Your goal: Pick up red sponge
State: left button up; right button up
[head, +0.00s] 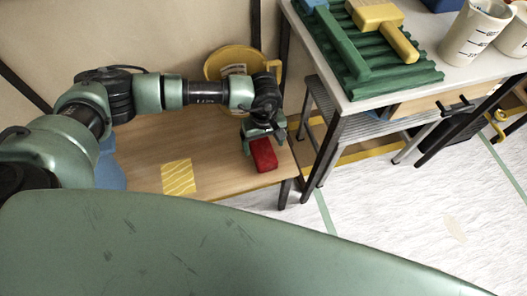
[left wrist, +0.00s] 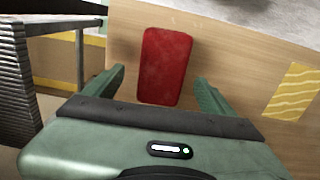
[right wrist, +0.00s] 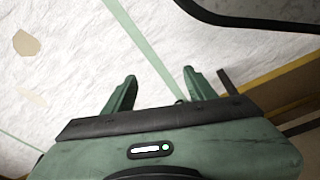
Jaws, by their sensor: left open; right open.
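The red sponge (head: 263,155) lies on the wooden table (head: 225,185) near its right end in the head view. My left gripper (head: 262,138) is over it, pointing down. In the left wrist view the red sponge (left wrist: 165,66) lies ahead of and partly between the two open fingers of my left gripper (left wrist: 160,92). Its near end reaches between the fingertips, and I see a gap on both sides. My right gripper (right wrist: 158,82) is open and empty in the right wrist view, above the pale floor; it is not visible in the head view.
A yellow striped patch (head: 178,177) lies on the table left of the sponge. A yellow bucket (head: 238,65) stands behind my left arm.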

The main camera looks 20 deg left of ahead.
aim_at(263, 150)
pick_arm(q)
jog(key=f, duration=0.4)
jog(key=shift+s, duration=0.25)
jog(key=shift+f, duration=0.35)
jog(key=c, duration=1.4)
jog(key=shift+r, duration=0.1)
jog(key=shift+c, duration=0.2)
pick_arm(e)
jog(key=shift+w+r, duration=0.4)
jog(key=shift+r, duration=0.4)
pick_arm(q)
jog(key=shift+r, duration=0.1)
jog(key=shift+w+r, duration=0.1)
jog(key=shift+r, duration=0.1)
notch_tip(263, 150, up, 19)
jog(key=p, duration=0.1)
jog(key=shift+r+p, duration=0.2)
jog(key=shift+p, duration=0.15)
pick_arm(e)
jog(key=s+f, duration=0.3)
jog(key=f, duration=0.3)
jog(key=shift+s+d, duration=0.25)
jog(key=shift+s, duration=0.15)
jog(key=shift+f, duration=0.1)
